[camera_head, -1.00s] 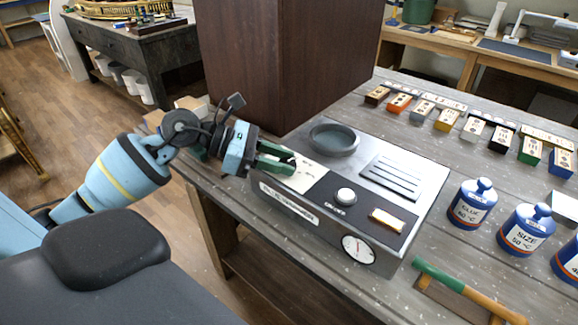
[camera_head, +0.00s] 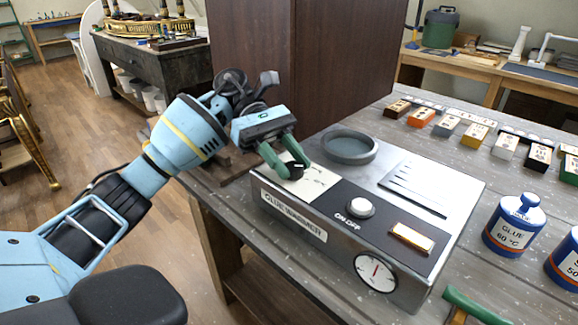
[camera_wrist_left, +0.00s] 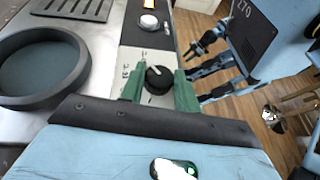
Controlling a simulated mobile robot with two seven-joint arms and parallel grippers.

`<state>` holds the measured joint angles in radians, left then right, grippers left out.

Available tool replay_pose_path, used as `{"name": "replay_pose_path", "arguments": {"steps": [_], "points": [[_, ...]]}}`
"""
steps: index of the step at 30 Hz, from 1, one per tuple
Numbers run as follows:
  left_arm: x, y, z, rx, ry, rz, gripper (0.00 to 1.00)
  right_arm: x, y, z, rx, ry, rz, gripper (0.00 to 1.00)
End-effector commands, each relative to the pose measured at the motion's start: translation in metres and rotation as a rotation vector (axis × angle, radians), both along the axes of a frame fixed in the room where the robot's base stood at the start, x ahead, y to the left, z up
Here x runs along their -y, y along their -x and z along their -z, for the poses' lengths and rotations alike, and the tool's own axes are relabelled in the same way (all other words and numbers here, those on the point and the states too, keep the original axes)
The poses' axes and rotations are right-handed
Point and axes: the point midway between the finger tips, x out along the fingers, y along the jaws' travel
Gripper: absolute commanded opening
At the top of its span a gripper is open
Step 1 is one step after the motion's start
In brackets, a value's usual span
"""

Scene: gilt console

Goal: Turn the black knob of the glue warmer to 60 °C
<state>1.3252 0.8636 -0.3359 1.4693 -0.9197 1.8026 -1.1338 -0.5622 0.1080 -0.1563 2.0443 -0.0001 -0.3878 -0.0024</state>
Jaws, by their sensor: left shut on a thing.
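The glue warmer (camera_head: 330,285) is a grey metal box on the bench, with a round recessed well on top. Its black knob (camera_head: 294,171) sits on a cream dial panel, and shows from above in the left wrist view (camera_wrist_left: 159,80). My left gripper (camera_head: 285,164) has its green fingers shut on the knob, one on each side, as the left wrist view also shows (camera_wrist_left: 158,92). The dial's numbers are partly hidden and too small to read surely. A white pointer mark shows on the knob.
The warmer also has a white ON/OFF button (camera_head: 360,207), an orange lit window (camera_head: 412,238) and a round gauge (camera_head: 375,273). A tall brown cabinet (camera_head: 300,65) stands close behind my left gripper. Blue glue jars (camera_head: 511,228) stand to the right.

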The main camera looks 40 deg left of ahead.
Motion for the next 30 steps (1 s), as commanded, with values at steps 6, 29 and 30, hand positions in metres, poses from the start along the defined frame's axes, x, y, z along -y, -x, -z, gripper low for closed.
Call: {"name": "replay_pose_path", "arguments": {"steps": [6, 29, 30], "points": [[0.0006, -0.0030, 0.0000, 0.001, 0.000, 0.141, 0.09, 0.0005, -0.0022, 0.0067, 0.002, 0.000, -0.002, 0.36], [0.0014, -0.0037, 0.0000, 0.000, -0.001, 0.270, 0.09, 0.0008, -0.0004, 0.0105, -0.003, 0.001, -0.003, 0.36], [0.0014, -0.0036, 0.0000, 0.000, -0.001, 0.270, 0.09, 0.0008, 0.0000, 0.0108, -0.004, 0.001, -0.003, 0.36]]}}
